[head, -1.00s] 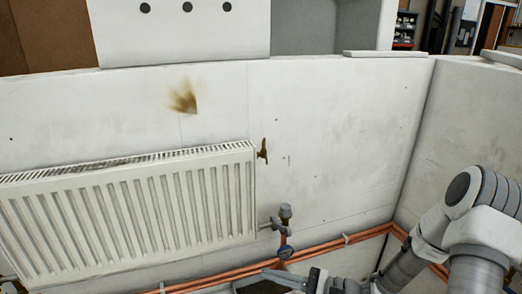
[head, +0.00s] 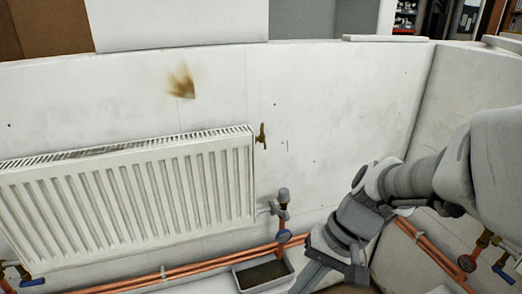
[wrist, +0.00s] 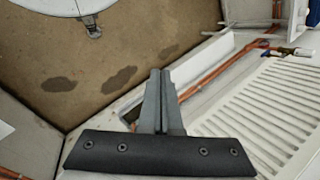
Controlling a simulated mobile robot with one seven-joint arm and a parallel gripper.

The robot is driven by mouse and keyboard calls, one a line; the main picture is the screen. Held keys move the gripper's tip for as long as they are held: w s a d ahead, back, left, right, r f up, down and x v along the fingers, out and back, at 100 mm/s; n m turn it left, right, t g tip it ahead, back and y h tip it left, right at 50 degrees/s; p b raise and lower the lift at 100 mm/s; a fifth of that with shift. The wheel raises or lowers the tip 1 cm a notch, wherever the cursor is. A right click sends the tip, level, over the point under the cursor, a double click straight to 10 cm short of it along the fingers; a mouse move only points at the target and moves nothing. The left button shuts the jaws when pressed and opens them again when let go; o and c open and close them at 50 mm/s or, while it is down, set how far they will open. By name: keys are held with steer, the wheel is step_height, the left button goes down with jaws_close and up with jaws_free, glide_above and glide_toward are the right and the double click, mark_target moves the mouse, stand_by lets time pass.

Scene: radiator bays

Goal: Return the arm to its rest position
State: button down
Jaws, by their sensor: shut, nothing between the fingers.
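My arm (head: 400,180) comes in from the right side of the head view, bent at the elbow, with its wrist low in front of the wall. My gripper (head: 303,280) points down and left, just right of a small grey tray, at the bottom of the head view. In the wrist view my gripper (wrist: 158,76) has its two grey fingers together with nothing between them. The fingertips are clear of the radiator in that view.
A white radiator (head: 130,195) hangs on the wall at left, with a valve (head: 283,210) at its right end. Copper pipes (head: 200,268) run low along the wall. The tray (head: 262,274) holds something dark. Stained brown floor (wrist: 110,60) looks open in the wrist view.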

steer(key=s+d+r+n+t+h, duration=0.2)
steer(key=d+r+t+h, duration=0.3)
steer(key=r, duration=0.4)
steer(key=shift+d+r+t, duration=0.25)
steer(key=shift+d+t, duration=0.45)
steer(key=shift+t, duration=0.1)
steer(key=c, duration=1.6)
jaws_free()
